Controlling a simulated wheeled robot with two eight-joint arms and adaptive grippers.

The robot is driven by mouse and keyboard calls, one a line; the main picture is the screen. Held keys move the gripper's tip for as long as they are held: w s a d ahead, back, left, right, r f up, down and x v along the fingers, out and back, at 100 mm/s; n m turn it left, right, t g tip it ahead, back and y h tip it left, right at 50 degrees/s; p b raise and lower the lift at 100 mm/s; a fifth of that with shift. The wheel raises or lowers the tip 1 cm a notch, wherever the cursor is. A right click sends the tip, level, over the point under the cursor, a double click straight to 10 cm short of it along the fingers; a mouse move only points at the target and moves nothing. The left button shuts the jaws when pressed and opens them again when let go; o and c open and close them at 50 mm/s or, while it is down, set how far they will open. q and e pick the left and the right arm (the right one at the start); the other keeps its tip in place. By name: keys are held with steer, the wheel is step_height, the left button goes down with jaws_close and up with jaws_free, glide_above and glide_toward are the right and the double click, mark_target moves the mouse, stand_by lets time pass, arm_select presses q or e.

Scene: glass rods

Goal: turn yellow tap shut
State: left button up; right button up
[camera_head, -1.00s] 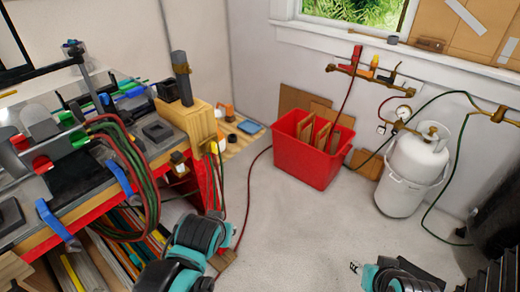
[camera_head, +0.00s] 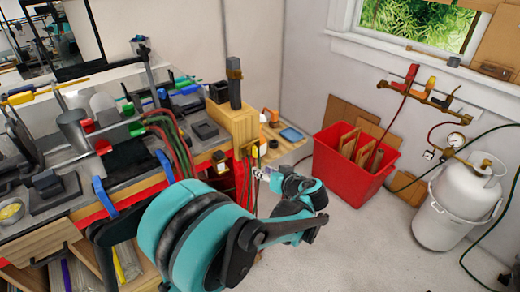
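On the back wall, a brass manifold (camera_head: 393,89) carries a red tap (camera_head: 411,74), a yellow-orange tap (camera_head: 423,85) and a dark-handled one (camera_head: 452,97). My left gripper (camera_head: 262,173) reaches toward the bench corner, just below and right of the small yellow part in the picture. Its fingertips are small and pale, so whether they are open or touching anything cannot be told. My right gripper is not in view.
The cluttered workbench (camera_head: 130,190) fills the left, with coiled hoses (camera_head: 176,142). A red bin (camera_head: 366,179) stands on the floor against the wall. A white gas cylinder (camera_head: 455,205) with a gauge (camera_head: 456,139) stands at right. The floor (camera_head: 350,245) between is clear.

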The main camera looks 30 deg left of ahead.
mark_target(257, 149)
arm_select(q)
steer(key=w+a+n+y, duration=0.1)
steer(key=w+a, duration=0.1)
steer(key=w+a+n+y, duration=0.2)
steer(key=w, duration=0.1)
steer(key=w+a+n+y, duration=0.1)
steer(key=w+a+y, duration=0.1)
steer(key=w, duration=0.1)
steer(key=shift+w+a+n+t+b, duration=0.2)
steer(key=shift+a+n+t+b, duration=0.1)
steer(key=shift+a+n+b, duration=0.1)
jaws_close()
